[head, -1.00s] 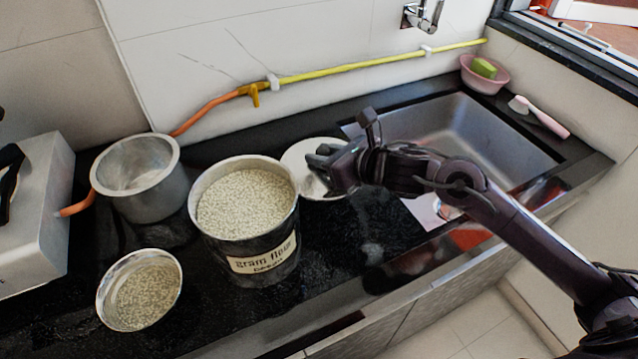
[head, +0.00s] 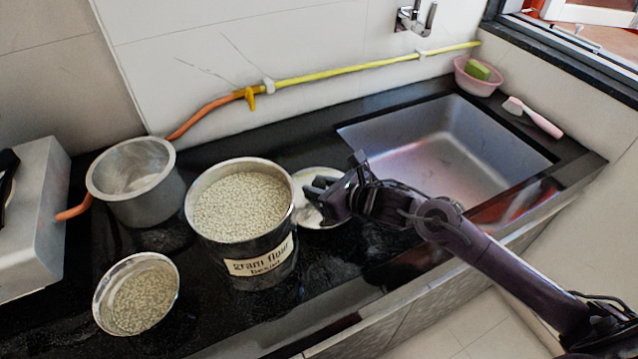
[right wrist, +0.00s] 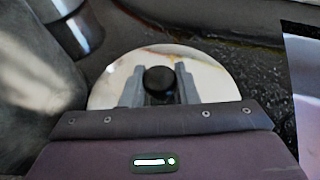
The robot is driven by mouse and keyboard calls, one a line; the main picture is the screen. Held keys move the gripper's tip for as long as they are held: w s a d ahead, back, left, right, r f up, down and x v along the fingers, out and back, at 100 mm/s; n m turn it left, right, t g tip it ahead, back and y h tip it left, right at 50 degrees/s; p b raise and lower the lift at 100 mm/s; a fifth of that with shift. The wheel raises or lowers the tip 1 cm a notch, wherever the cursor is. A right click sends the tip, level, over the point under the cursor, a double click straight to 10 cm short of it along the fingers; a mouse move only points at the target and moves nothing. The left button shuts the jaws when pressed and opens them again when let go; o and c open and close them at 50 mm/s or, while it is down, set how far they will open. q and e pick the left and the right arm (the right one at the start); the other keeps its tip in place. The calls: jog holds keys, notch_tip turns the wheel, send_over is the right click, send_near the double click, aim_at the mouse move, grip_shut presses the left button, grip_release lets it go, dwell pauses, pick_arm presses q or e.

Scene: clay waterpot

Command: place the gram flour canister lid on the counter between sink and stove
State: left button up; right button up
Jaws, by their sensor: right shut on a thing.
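The gram flour canister lid (head: 306,217) is a pale round disc beside the canister, partly hidden by my right gripper. In the right wrist view the lid (right wrist: 205,72) has a black knob (right wrist: 160,79) between the two fingers. My right gripper (head: 318,198) is shut on this knob; the fingers also show in the right wrist view (right wrist: 160,92). The lid is at or just above the dark counter (head: 350,275); I cannot tell if it touches. The gram flour canister (head: 262,262) stands open and full of pale grains to its left. My left gripper is not in view.
The sink (head: 470,150) is at the right and the metal stove (head: 30,220) at the far left. A steel pot (head: 150,195) and a bowl of grains (head: 176,290) stand left of the canister. The counter in front of the lid is clear.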

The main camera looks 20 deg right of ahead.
jog(key=shift+f, duration=0.15)
jog(key=o, duration=1.1)
jog(key=shift+c, duration=0.2)
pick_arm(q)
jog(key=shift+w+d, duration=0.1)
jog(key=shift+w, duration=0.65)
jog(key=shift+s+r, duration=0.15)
pick_arm(e)
jog(key=v, duration=1)
jog(key=shift+s+d, duration=0.25)
jog(key=shift+d, duration=0.05)
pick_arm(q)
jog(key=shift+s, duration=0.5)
pick_arm(e)
jog(key=shift+s+d+r, duration=0.2)
jog(key=shift+s+r, duration=0.35)
jog(key=shift+s, duration=0.05)
